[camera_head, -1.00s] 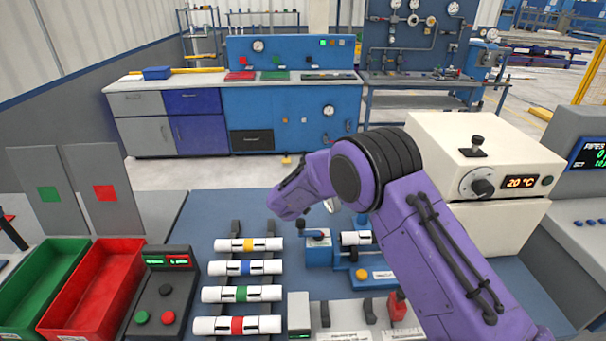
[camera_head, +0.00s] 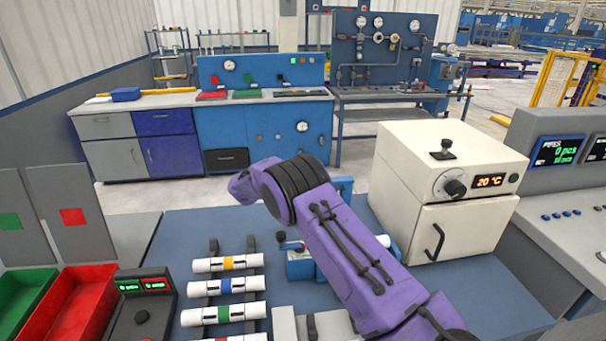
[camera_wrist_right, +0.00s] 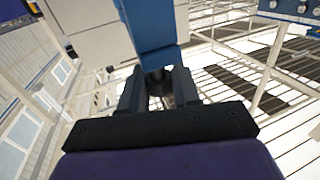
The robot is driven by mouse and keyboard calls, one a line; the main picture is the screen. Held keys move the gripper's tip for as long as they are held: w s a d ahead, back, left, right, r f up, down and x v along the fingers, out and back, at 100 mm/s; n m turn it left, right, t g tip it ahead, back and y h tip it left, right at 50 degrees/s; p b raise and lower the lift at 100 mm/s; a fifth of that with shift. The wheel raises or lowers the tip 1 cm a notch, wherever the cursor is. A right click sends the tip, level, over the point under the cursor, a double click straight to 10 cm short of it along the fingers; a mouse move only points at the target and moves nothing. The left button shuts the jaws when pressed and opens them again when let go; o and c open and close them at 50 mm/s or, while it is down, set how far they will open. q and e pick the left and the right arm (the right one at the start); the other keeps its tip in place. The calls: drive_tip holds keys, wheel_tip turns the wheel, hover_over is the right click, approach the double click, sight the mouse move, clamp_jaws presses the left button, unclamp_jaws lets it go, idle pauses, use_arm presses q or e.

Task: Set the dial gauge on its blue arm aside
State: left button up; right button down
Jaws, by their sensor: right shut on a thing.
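In the right wrist view my right gripper (camera_wrist_right: 157,86) is shut on a blue bar (camera_wrist_right: 150,28), which I take to be the blue arm of the dial gauge. The bar runs up out of the picture between the two dark fingers. The gauge's dial face does not show in either view. In the head view my purple right arm crosses the middle, and its gripper is hidden. A blue upright piece (camera_head: 343,188) shows just behind the arm; I cannot tell whether it is the held arm. My left gripper is in neither view.
A blue fixture (camera_head: 300,268) stands on the bench, partly behind my arm. Several white pipes with coloured bands (camera_head: 227,263) lie on a rack to its left. A cream oven (camera_head: 447,185) stands at the right. Red (camera_head: 75,310) and green bins (camera_head: 22,300) are at the left.

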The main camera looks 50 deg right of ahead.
drive_tip(key=shift+d+r, duration=0.15)
drive_tip(key=shift+r, duration=0.1)
drive_tip(key=c, duration=1.2)
unclamp_jaws()
drive_tip(key=o, duration=0.3)
drive_tip(key=shift+d+f, duration=0.1)
drive_tip(key=shift+f, duration=0.05)
drive_tip(key=b+v, duration=0.3)
drive_tip(key=v, duration=0.7)
drive_tip(key=shift+b, duration=0.3)
drive_tip(key=shift+w, duration=0.1)
